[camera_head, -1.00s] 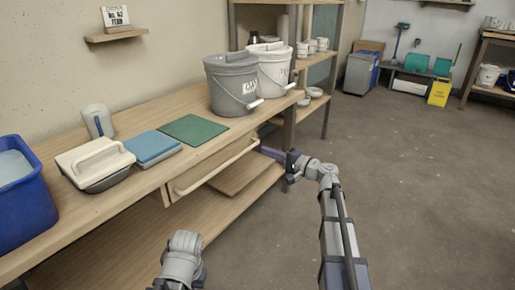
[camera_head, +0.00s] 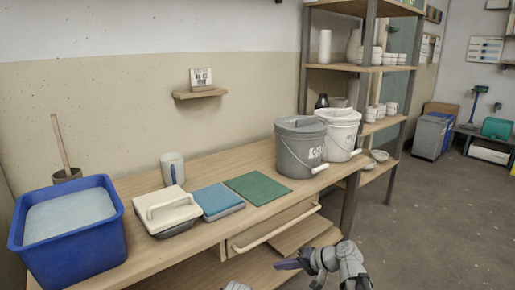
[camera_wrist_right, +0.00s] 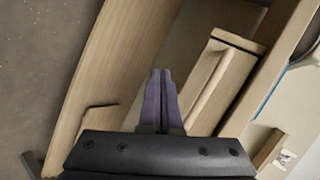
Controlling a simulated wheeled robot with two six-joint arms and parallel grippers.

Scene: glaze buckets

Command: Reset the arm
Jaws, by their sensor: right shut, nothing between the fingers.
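My right arm enters the head view at the bottom right. Its gripper (camera_head: 284,266) has purple fingers pointing left, in front of the workbench below the drawer handle (camera_head: 275,230). In the right wrist view the two fingers (camera_wrist_right: 160,78) lie together with nothing between them, and the drawer and its bar handle (camera_wrist_right: 208,92) show beyond them. I cannot tell how far the fingers are from the wood. Only a bit of my left arm shows at the bottom edge of the head view; its gripper is hidden.
On the workbench (camera_head: 145,250) stand a blue tub (camera_head: 70,255), a mug (camera_head: 172,169), a lidded box (camera_head: 166,212), a blue pad (camera_head: 217,199), a green mat (camera_head: 257,188), a grey bucket (camera_head: 297,150) and a white bucket (camera_head: 341,135). Open floor (camera_head: 440,230) lies right.

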